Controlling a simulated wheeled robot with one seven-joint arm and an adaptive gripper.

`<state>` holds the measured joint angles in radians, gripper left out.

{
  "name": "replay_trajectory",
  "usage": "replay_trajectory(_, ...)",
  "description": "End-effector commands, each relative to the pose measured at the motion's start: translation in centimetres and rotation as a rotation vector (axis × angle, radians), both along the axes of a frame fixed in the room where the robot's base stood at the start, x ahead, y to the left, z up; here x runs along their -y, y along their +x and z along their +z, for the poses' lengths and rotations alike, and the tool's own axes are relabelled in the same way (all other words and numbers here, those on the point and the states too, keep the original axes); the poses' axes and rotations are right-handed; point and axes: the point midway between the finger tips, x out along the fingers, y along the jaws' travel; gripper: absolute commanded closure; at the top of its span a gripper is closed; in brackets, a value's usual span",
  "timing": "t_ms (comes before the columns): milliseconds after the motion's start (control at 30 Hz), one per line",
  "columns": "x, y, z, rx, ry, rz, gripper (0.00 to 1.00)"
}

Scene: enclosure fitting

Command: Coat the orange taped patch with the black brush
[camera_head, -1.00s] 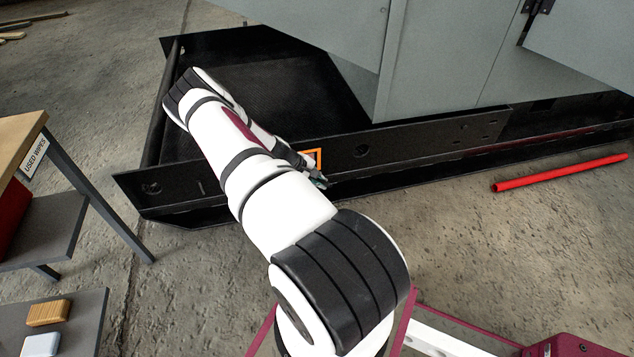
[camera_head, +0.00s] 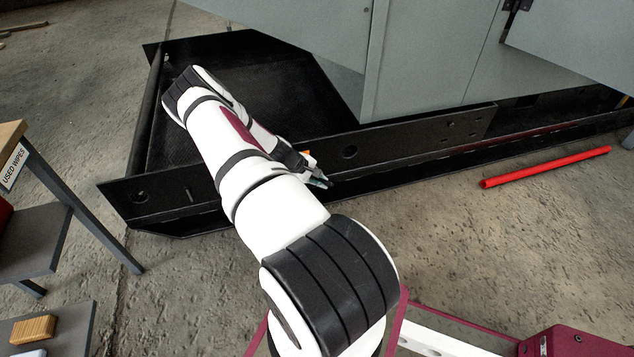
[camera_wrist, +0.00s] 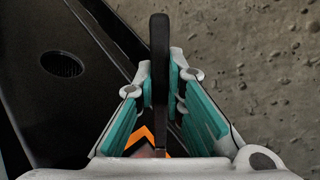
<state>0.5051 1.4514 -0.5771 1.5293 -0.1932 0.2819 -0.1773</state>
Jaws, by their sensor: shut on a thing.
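My gripper (camera_wrist: 162,88) is shut on the black brush (camera_wrist: 160,45), whose dark handle stands between the teal finger pads in the wrist view. The brush's bristles cannot be made out. The orange taped patch (camera_wrist: 142,138) shows partly below and left of the brush handle in the wrist view, mostly hidden by the gripper. In the head view only a small bit of orange tape (camera_head: 307,153) shows on the side of the black frame, behind my gripper (camera_head: 322,183). I cannot tell whether the brush touches the patch.
The black steel frame (camera_head: 400,137) runs under a grey cabinet (camera_head: 425,60). A red bar (camera_head: 545,167) lies on the concrete floor at right. At left stand a table labelled USED WIPES (camera_head: 14,165) and a low shelf with a tan ribbed block (camera_head: 33,328). A round hole (camera_wrist: 62,65) is in the frame.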

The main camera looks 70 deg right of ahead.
Motion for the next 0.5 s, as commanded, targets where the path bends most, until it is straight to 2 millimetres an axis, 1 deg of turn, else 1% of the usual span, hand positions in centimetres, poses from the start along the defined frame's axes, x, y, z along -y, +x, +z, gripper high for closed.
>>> replay_trajectory(500,1.4,-1.6,0.0,0.002,-0.002,-0.002,1.0)
